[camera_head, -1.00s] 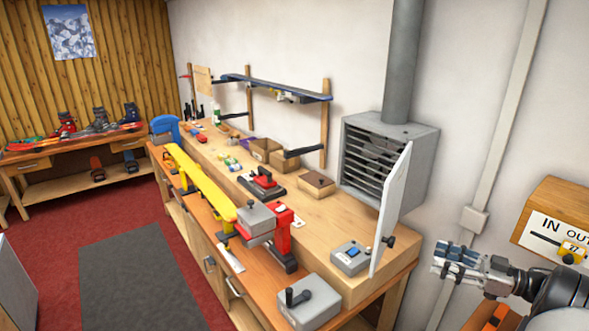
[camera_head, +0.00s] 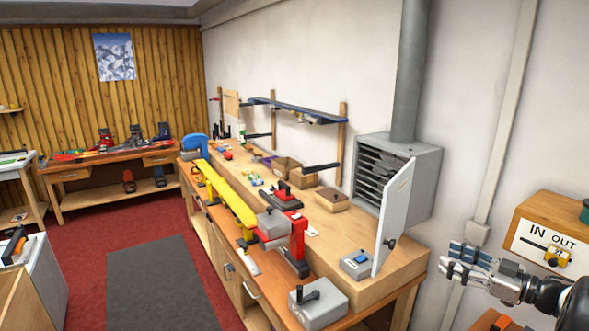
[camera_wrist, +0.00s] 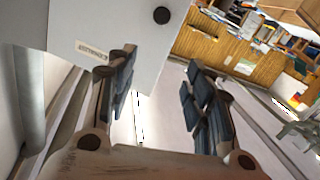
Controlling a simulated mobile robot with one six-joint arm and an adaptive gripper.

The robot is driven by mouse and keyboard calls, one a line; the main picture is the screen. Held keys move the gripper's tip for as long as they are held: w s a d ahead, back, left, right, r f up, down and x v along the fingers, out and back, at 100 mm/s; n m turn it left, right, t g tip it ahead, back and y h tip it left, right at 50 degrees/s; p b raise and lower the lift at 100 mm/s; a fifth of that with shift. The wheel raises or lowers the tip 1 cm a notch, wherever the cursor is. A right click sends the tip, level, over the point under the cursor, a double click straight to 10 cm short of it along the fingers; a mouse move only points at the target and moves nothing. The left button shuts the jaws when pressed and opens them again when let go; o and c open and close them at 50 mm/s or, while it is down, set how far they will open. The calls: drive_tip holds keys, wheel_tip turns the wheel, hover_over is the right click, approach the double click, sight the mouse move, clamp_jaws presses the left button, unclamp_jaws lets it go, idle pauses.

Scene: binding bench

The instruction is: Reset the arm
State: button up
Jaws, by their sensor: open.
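My gripper (camera_head: 462,262) is at the right of the head view, in front of the white wall and left of the wooden IN/OUT box (camera_head: 553,236). It points left. In the wrist view my gripper (camera_wrist: 165,100) shows its two dark padded fingers apart, with nothing between them. The open white door (camera_head: 394,216) of the grey wall cabinet (camera_head: 432,178) is to the left of my gripper. A pale panel with a dark round knob and a small label, which looks like this door (camera_wrist: 110,28), fills the upper left of the wrist view.
The red floor (camera_head: 90,235) at left is clear around a grey mat (camera_head: 160,285).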

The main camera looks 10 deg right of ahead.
drive_tip(key=w+a+r+m+t+h+b, duration=0.1)
drive_tip(key=w+a+r+h, duration=0.1)
drive_tip(key=w+r+h, duration=0.3)
drive_tip(key=w+a+r+m+t+h, duration=0.1)
drive_tip(key=w+a+r, duration=0.1)
drive_tip(key=w+r, duration=0.35)
drive_tip(key=s+a+r+m+h+b, duration=0.1)
drive_tip(key=s+a+r+m+h, duration=0.25)
drive_tip(key=a+r+h, duration=0.35)
drive_tip(key=s+a+f+m+g+y, duration=0.1)
drive_tip(key=s+a+f+g, duration=0.3)
drive_tip(key=s, duration=0.8)
drive_tip(key=s+a+f+g+y+b, duration=0.1)
drive_tip(key=s+a+f+g, duration=0.3)
drive_tip(key=s+a+f, duration=0.4)
drive_tip(key=s+a+f+m+g+y+b, duration=0.1)
drive_tip(key=s+a+f+g, duration=0.3)
drive_tip(key=s+a, duration=1)
drive_tip(key=s+f, duration=0.2)
drive_tip(key=s, duration=0.1)
drive_tip(key=shift+s+a+m+y, duration=0.25)
drive_tip(key=shift+s+m+y, duration=0.05)
drive_tip(key=shift+m, duration=0.05)
